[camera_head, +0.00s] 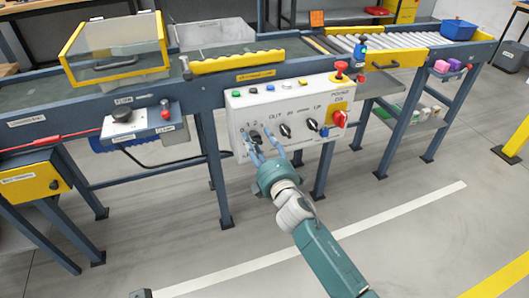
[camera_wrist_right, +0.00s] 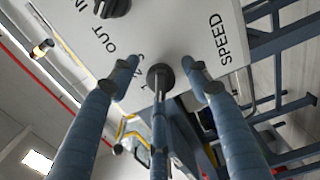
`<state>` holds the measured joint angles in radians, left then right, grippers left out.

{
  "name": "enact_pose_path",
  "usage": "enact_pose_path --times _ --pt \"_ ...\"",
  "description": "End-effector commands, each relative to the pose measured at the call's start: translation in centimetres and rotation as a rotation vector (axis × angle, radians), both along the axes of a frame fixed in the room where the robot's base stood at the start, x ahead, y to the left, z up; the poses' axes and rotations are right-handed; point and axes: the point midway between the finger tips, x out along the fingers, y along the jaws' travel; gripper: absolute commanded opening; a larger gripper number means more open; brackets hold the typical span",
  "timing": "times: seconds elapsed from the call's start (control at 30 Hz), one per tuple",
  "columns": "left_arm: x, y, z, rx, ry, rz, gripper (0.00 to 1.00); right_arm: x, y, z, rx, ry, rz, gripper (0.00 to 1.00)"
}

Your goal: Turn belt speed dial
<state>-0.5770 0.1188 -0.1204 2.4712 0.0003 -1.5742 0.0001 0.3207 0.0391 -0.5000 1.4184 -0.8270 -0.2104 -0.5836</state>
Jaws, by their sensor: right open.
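The belt speed dial (camera_head: 255,136) is a dark knob at the left of the white control panel (camera_head: 290,104). In the right wrist view the dark round dial (camera_wrist_right: 160,74) sits between the "SPEED" lettering and a small number scale. My right gripper (camera_head: 261,140) reaches up from below, with blue fingers spread at the dial. In the wrist view the right gripper (camera_wrist_right: 160,66) has one fingertip on each side of the dial, with gaps showing. A middle finger lies in front of the dial's lower side. Contact cannot be told. My left gripper is not in view.
Black selector knobs (camera_head: 285,130) sit right of the dial, with a red switch (camera_head: 340,118) on yellow and a red mushroom button (camera_head: 340,67) farther right. The conveyor frame (camera_head: 215,170) runs behind the panel.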

Motion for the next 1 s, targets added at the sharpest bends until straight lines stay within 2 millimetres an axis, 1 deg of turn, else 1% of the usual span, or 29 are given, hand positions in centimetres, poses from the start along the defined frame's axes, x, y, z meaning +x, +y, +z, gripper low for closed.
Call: enact_pose_path --times 0.17,0.3,0.4,0.5,0.6,0.7,1.0 --pt "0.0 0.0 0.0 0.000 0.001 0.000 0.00 -3.1 -1.1 -0.2 -0.002 0.003 0.000 0.48" --pt "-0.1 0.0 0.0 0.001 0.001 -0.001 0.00 -6.1 -2.1 -0.3 -0.002 0.004 -0.001 0.48" --pt "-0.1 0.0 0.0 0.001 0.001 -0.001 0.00 -7.9 -2.7 -0.3 -0.003 0.005 -0.002 0.48" --pt "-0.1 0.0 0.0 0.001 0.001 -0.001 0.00 -9.3 -3.2 -0.3 -0.003 0.005 -0.003 0.48" --pt "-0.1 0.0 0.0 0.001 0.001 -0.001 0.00 -10.3 -3.5 -0.3 -0.002 0.006 -0.003 0.48" --pt "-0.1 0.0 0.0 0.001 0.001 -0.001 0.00 -10.7 -3.7 -0.2 -0.002 0.005 -0.003 0.48" --pt "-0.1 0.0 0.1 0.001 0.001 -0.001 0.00 -10.8 -3.7 -0.2 -0.002 0.004 -0.004 0.48"
